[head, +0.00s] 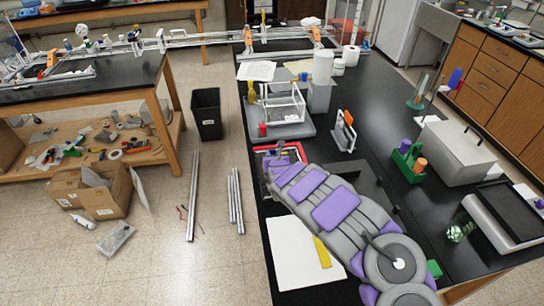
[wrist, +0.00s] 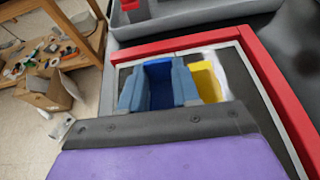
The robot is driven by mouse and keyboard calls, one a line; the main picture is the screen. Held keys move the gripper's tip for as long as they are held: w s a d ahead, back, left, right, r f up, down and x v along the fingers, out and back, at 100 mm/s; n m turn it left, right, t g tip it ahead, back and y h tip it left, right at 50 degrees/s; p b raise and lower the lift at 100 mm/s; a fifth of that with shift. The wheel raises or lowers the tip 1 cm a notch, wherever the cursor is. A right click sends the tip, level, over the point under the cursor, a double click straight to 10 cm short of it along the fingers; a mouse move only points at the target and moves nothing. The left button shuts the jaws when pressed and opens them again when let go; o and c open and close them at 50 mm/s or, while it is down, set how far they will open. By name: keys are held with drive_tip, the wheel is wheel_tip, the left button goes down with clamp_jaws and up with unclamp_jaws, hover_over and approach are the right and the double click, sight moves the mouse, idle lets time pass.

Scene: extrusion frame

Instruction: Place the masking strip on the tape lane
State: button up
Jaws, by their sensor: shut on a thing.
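My gripper (wrist: 158,72) shows in the wrist view with its two blue-grey fingers on either side of a dark blue piece (wrist: 160,92), which I take to be the masking strip. The fingers are shut on it. They are over a grey panel with a red frame (wrist: 270,85). A yellow piece (wrist: 206,80) with a white patch beside it is just right of the fingers; I cannot tell whether this is the tape lane. In the head view my arm reaches over the red frame (head: 258,150) and hides most of it. The strip cannot be made out there.
A grey tray (head: 283,129) with a clear box stands just beyond the frame. A white sheet (head: 290,262) with a yellow piece (head: 322,252) lies nearer. An orange-and-white holder (head: 345,131) and a grey box (head: 456,152) stand to the right. The bench's left edge is close by.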

drive_tip(key=shift+d, duration=0.1)
drive_tip(key=o, duration=0.6)
drive_tip(key=shift+f, duration=0.15)
drive_tip(key=shift+c, duration=0.2)
drive_tip(key=o, duration=0.5)
drive_tip(key=shift+a, duration=0.6)
drive_tip(key=shift+d, duration=0.4)
drive_tip(key=shift+r, duration=0.25)
drive_tip(key=shift+s+a+r, duration=0.1)
drive_tip(key=shift+s+r, duration=0.1)
drive_tip(key=shift+s, duration=0.3)
drive_tip(key=p+v, duration=0.6)
drive_tip(key=v, duration=0.3)
drive_tip(key=shift+s+a+r, duration=0.1)
drive_tip(key=shift+s, duration=0.25)
drive_tip(key=shift+s+d+r, duration=0.2)
drive_tip(key=shift+s, duration=0.35)
